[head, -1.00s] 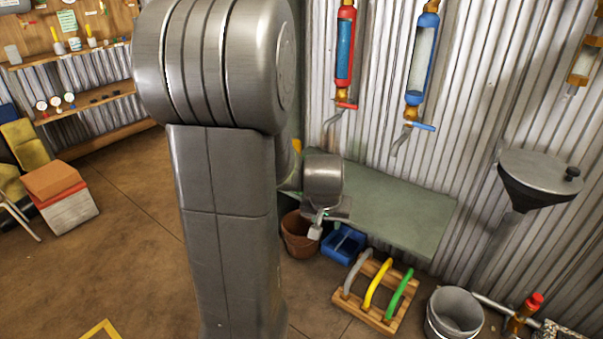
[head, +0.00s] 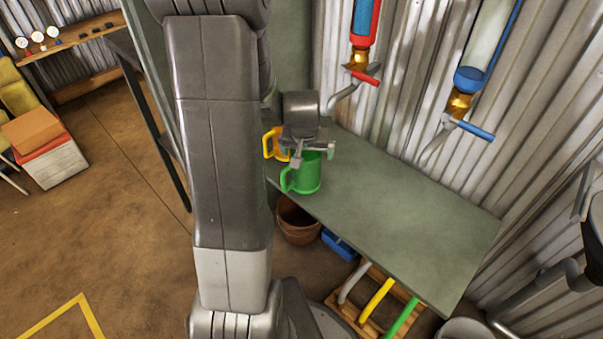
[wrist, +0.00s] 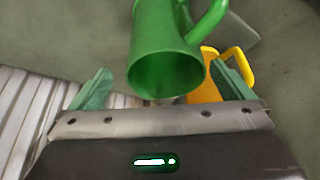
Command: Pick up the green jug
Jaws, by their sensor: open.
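The green jug (head: 308,180) stands on the grey-green bench, with its handle to the left in the head view. In the wrist view the green jug (wrist: 165,45) is in the upper middle, its open mouth facing the camera and its handle at the upper right. My gripper (head: 304,152) is above the jug's rim in the head view and hides part of it. In the wrist view my gripper (wrist: 162,88) is open, with one green finger on each side of the jug's mouth. I cannot tell whether the fingers touch it.
A yellow jug (head: 270,143) stands close behind the green one, and it shows near the right finger in the wrist view (wrist: 205,91). The bench (head: 400,210) is clear to the right. Red and blue tubes with taps (head: 475,80) hang on the corrugated wall.

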